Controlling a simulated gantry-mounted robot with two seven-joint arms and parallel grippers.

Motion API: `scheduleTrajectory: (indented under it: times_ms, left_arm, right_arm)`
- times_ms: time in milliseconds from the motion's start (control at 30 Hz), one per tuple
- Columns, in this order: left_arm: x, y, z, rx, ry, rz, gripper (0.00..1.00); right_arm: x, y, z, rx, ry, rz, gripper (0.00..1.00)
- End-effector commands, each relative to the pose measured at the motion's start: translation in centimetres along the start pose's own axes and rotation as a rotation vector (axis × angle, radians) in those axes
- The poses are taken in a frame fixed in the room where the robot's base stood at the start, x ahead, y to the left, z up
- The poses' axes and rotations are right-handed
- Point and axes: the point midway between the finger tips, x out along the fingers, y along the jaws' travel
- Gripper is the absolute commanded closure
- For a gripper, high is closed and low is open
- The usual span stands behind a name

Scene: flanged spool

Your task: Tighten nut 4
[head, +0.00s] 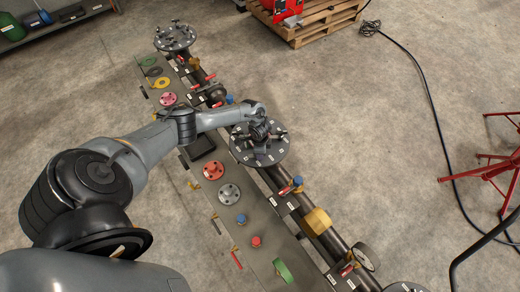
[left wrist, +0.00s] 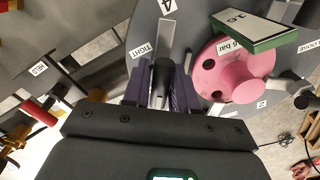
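The dark round flange (head: 240,152) stands on the pipe in the middle of the head view, with several nuts and labels around its face. My left gripper (head: 262,138) is over this flange. In the left wrist view, my left gripper's purple-sided fingers (left wrist: 163,88) stand on either side of a dark post with a grey lever (left wrist: 171,38). The label "4" (left wrist: 168,6) is just above it and the "TIGHT" label (left wrist: 143,48) is to its left. I cannot tell whether the fingers press on the post. My right gripper is not in view.
A pink round part (left wrist: 238,75) with a green-edged tag (left wrist: 255,30) is right of the fingers in the left wrist view. A grey bench (head: 228,190) with coloured discs and caps runs beside the pipe. A yellow block (head: 316,221) sits on the pipe.

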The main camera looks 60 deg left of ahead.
Motion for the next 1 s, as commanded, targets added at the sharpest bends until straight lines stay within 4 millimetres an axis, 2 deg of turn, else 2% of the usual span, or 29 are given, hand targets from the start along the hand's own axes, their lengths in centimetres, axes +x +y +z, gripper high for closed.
scheduleTrajectory:
  times_ms: [33,500,567,800,1000]
  left_arm:
    - [0.8,-0.2,0.0,0.109,0.001,-0.004,0.76]
    - [0.8,-0.1,-0.1,0.949,0.002,-0.004,0.76]
    - [0.2,0.0,-0.1,1.05,0.002,-0.001,0.76]
    - [0.2,0.0,-0.1,1.432,0.001,-0.002,0.76]
    - [0.2,0.0,-0.1,1.689,0.001,-0.001,0.76]
  right_arm:
    - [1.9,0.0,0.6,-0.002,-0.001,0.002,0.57]
    - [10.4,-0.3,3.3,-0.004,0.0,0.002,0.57]
    - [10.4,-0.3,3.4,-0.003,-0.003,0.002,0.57]
    - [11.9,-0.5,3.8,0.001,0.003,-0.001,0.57]
    - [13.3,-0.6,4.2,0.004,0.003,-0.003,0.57]
